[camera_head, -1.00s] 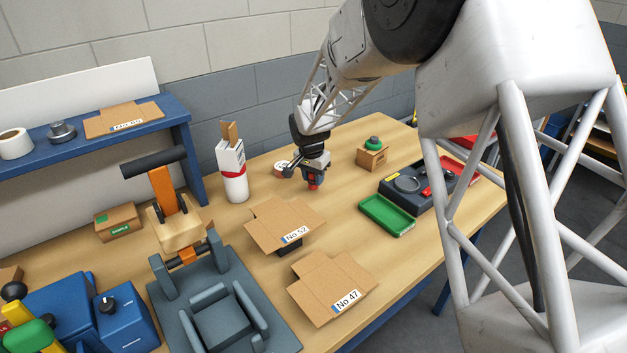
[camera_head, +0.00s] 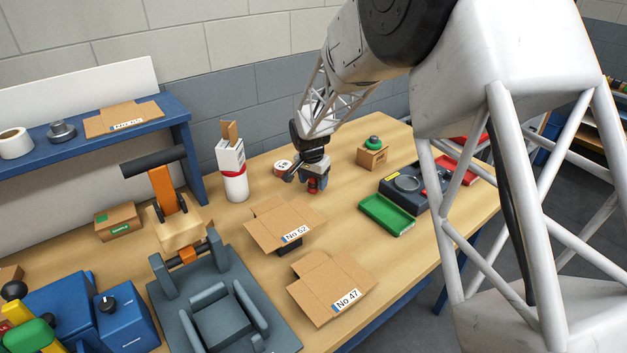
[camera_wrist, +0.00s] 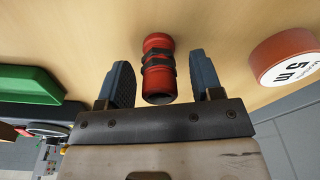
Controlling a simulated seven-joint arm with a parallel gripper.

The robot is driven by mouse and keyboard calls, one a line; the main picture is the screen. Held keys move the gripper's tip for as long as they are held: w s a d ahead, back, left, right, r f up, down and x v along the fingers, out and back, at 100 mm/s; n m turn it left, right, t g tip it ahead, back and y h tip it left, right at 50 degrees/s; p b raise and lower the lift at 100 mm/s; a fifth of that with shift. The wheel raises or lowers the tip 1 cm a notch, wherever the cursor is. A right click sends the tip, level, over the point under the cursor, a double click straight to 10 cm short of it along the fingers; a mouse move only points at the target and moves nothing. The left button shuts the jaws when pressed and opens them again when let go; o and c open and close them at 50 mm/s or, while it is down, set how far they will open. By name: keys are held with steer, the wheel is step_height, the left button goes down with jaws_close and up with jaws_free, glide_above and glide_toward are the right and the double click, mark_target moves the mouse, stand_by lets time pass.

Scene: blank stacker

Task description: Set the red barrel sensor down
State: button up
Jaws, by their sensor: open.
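The red barrel sensor (camera_wrist: 158,72) has dark bands around its middle. In the wrist view it is between the two fingers of my gripper (camera_wrist: 160,82), with a gap showing on each side. My gripper is open around it and does not grip it. In the head view the red sensor (camera_head: 312,185) shows just below my gripper (camera_head: 313,183), at the wooden bench top (camera_head: 345,205). It appears to rest on the bench, though its contact is partly hidden by the gripper.
A round red-and-white "5 m" tape (camera_wrist: 284,58) lies close beside the gripper. A green tray (camera_head: 387,215) and a dark case (camera_head: 407,186) are to the right. Cardboard blanks No 52 (camera_head: 278,222) and No 47 (camera_head: 325,285) lie in front. A cardboard box (camera_head: 372,158) stands behind.

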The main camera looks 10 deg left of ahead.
steer(key=shift+r, duration=0.1)
step_height(320, 180, up, 12)
steer(key=s, duration=0.1)
steer(key=shift+s+a, duration=0.2)
steer(key=shift+a, duration=0.1)
stand_by(0.4)
stand_by(0.7)
steer(key=s+d+r+n, duration=0.1)
steer(key=s+d+r, duration=0.5)
steer(key=s+d, duration=0.4)
steer(key=s+d+r+n, duration=0.1)
steer(key=s+d+r, duration=0.5)
steer(key=s+d, duration=0.4)
steer(key=s+d+f, duration=0.1)
steer(key=s+d, duration=0.2)
steer(key=s, duration=0.5)
steer(key=s+d+n+t, duration=0.1)
steer(key=s+d, duration=0.3)
steer(key=s, duration=0.4)
steer(key=s+d+f+n, duration=0.1)
steer(key=s+d, duration=0.2)
steer(key=s, duration=0.6)
steer(key=shift+d+f, duration=0.3)
steer(key=shift+f, duration=0.05)
